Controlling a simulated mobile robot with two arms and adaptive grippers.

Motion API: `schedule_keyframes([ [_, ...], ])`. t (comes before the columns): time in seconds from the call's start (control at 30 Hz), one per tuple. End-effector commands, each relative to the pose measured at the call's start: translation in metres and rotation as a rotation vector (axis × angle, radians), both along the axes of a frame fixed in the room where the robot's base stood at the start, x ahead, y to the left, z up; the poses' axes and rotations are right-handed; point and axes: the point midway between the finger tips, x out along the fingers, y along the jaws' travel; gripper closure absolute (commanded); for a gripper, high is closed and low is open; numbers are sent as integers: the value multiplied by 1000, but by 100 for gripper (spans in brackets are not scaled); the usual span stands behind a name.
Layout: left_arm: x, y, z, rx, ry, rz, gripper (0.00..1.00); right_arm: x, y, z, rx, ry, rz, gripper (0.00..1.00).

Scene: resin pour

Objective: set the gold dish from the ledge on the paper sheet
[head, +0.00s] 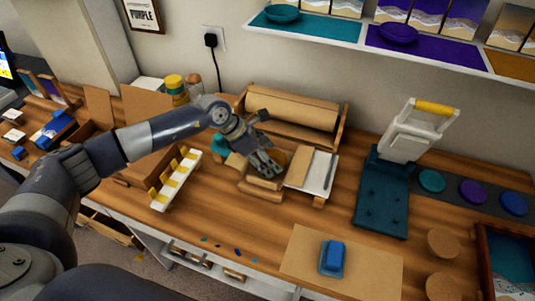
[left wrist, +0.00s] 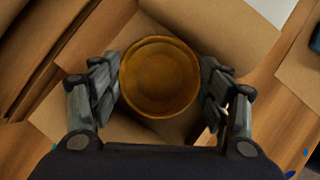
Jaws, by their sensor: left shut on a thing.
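My left gripper (head: 270,163) is shut on the gold dish (left wrist: 160,76), one finger on each side of its round rim in the left wrist view. In the head view the dish (head: 280,156) is mostly hidden by the fingers. It is over brown paper or card pieces in front of the paper roll; I cannot tell whether it touches them. A flat brown paper sheet (head: 298,252) lies at the table's front with a blue block on it. The wall ledge (head: 310,29) has teal, purple and gold sections; no gold dish shows there. My right gripper is not in view.
A brown paper roll (head: 291,108) stands behind the gripper. A pale board (head: 306,167) is to its right, a white and yellow rack (head: 175,178) to its left. The blue block (head: 332,258) occupies the front sheet. A teal press (head: 382,195) stands further right.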

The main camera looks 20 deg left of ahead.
Motion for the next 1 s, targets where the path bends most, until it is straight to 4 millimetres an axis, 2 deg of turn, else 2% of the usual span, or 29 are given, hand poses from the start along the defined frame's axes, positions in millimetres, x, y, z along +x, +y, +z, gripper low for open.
schedule_keyframes([
  [0.23,1,0,-1,0,-2,1,55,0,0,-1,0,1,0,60],
  [0.27,0,0,-2,0,-1,1,27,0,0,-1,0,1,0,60],
  [0.3,0,0,-1,1,-1,1,21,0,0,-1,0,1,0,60],
  [0.73,0,2,3,0,-4,1,21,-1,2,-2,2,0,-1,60],
  [0.87,-5,12,17,2,-6,2,21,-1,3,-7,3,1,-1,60],
  [1.0,-14,26,41,3,-7,1,21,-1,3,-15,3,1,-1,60],
])
